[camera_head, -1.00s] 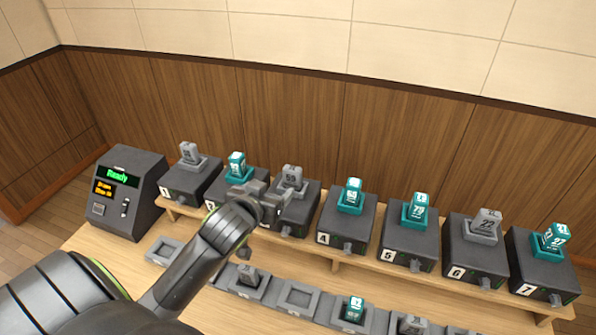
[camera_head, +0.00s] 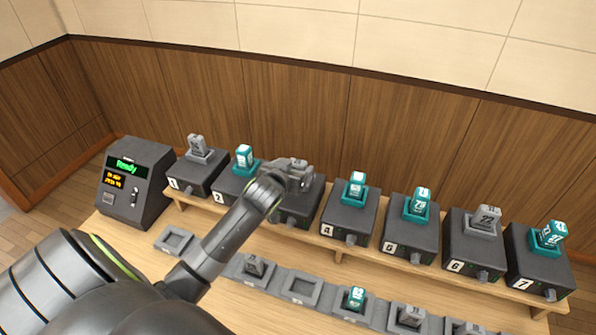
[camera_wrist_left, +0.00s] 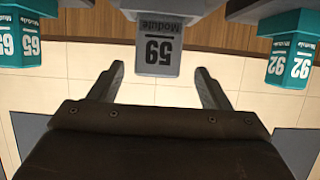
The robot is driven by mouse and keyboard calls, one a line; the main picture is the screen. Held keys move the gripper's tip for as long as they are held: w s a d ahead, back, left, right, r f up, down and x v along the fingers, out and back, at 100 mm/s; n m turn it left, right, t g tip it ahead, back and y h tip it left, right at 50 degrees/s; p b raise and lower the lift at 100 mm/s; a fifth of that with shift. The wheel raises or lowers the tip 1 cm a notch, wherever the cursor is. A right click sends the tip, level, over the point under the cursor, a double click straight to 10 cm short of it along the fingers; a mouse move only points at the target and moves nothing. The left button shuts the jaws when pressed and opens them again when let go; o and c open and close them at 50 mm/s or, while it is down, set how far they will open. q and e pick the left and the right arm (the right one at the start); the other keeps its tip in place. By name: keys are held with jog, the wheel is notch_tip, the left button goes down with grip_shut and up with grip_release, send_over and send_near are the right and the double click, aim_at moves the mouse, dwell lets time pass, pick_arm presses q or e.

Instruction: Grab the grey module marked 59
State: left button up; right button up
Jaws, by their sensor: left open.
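The grey module marked 59 (camera_wrist_left: 158,50) hangs upside down in the left wrist view, seated in a dark unit at the top edge. My left gripper (camera_head: 298,170) is open in front of it. In the wrist view its two fingers stand on either side of the module, apart from it. In the head view the gripper and arm cover the module and most of the third unit (camera_head: 300,208), so the module cannot be made out there.
Teal modules marked 65 (camera_wrist_left: 20,42) and 92 (camera_wrist_left: 290,55) flank it. Several other units hold modules, such as grey 22 (camera_head: 487,220). A console (camera_head: 135,185) stands at the left. A front row of trays includes an empty one (camera_head: 300,287).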

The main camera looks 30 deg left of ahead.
aim_at(300, 163)
pick_arm(q)
jog(key=shift+w+f, duration=0.1)
jog(key=shift+w, duration=0.2)
jog(key=p+x, duration=0.1)
jog(key=x, duration=0.2)
jog(key=shift+w+f+p, duration=0.1)
jog(key=shift+w+p, duration=0.2)
jog(key=shift+p, duration=0.1)
jog(key=shift+w+a+f, duration=0.1)
jog(key=shift+w+f, duration=0.15)
jog(key=shift+w, duration=0.2)
jog(key=shift+c, duration=1)
jog(key=c, duration=0.9)
